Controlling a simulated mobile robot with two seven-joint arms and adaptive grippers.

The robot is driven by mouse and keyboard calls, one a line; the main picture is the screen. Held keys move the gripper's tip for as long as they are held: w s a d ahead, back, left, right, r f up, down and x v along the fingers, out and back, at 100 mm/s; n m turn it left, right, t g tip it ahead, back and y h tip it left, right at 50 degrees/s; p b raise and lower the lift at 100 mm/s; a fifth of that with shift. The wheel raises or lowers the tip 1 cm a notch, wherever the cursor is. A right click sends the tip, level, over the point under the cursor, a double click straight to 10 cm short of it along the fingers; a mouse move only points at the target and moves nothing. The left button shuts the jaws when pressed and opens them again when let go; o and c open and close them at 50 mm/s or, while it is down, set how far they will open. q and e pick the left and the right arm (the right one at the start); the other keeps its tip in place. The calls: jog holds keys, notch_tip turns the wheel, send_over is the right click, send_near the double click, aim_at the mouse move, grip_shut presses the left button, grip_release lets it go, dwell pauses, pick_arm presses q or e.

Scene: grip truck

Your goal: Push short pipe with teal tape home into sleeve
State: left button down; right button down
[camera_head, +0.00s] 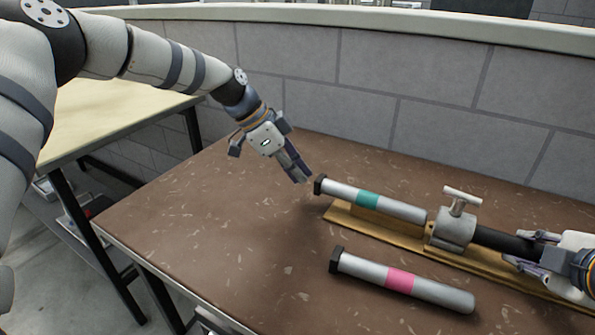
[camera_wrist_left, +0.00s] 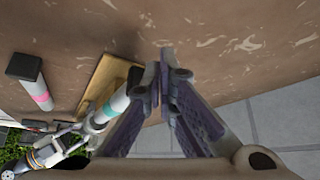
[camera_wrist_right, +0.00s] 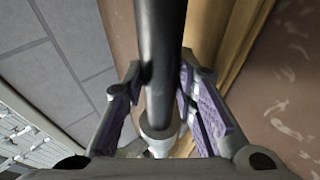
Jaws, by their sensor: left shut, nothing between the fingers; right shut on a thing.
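The short pipe with teal tape (camera_head: 395,207) is a grey tube with a black cap at its left end, lying along a wooden base (camera_head: 345,222). Its right end is close to a grey collar (camera_head: 452,232) with a T-handle, on the end of a black tube (camera_head: 500,243). I cannot tell whether the pipe's end enters the collar. My left gripper (camera_head: 302,178) is shut and empty, just left of the black cap. The teal tape also shows in the left wrist view (camera_wrist_left: 108,111). My right gripper (camera_head: 535,252) is shut on the black tube, seen between its fingers (camera_wrist_right: 160,85).
A pipe with pink tape (camera_head: 425,290) and a black cap lies in front on the brown table (camera_head: 210,235). A grey block wall (camera_head: 370,80) stands behind. A pale table (camera_head: 110,110) is at the left. The brown table's left part is clear.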

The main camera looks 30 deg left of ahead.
aim_at(332, 184)
pick_arm(q)
jog(key=shift+d, duration=0.2)
jog(key=shift+d, duration=3.55)
jog(key=shift+a, duration=0.15)
jog(key=shift+a+r, duration=1.15)
jog(key=shift+a, duration=0.3)
notch_tip(332, 184, up, 7)
jog(key=shift+f, duration=0.1)
jog(key=shift+f, duration=0.1)
